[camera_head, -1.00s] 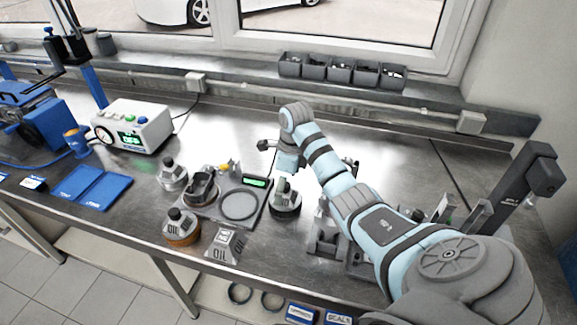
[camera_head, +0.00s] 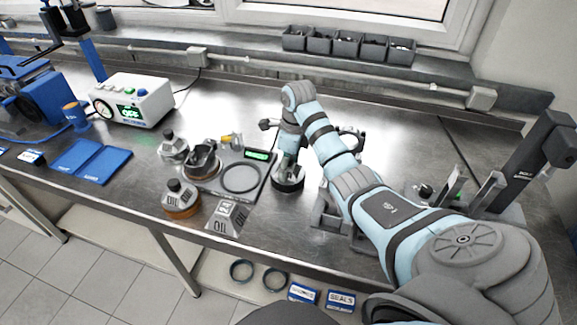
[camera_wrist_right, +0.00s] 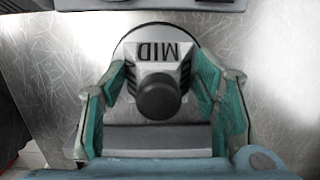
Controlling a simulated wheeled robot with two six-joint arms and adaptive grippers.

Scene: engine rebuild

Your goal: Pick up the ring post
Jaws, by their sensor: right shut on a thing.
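The post beneath my right gripper has a dark round base (camera_head: 288,184), and the gripper hides most of its upper part in the head view. In the right wrist view it is a grey block marked MID (camera_wrist_right: 158,55) with a black knob (camera_wrist_right: 158,97). My right gripper (camera_head: 289,165) points down over it. In the right wrist view the gripper's teal fingers (camera_wrist_right: 162,92) stand on both sides of the block and are shut on it. The post looks upright, and I cannot tell whether its base touches the bench. My left gripper is not in view.
A flat scale (camera_head: 213,184) lies close beside my gripper. Grey fixtures (camera_head: 330,212) stand to the right. The bench behind is clear.

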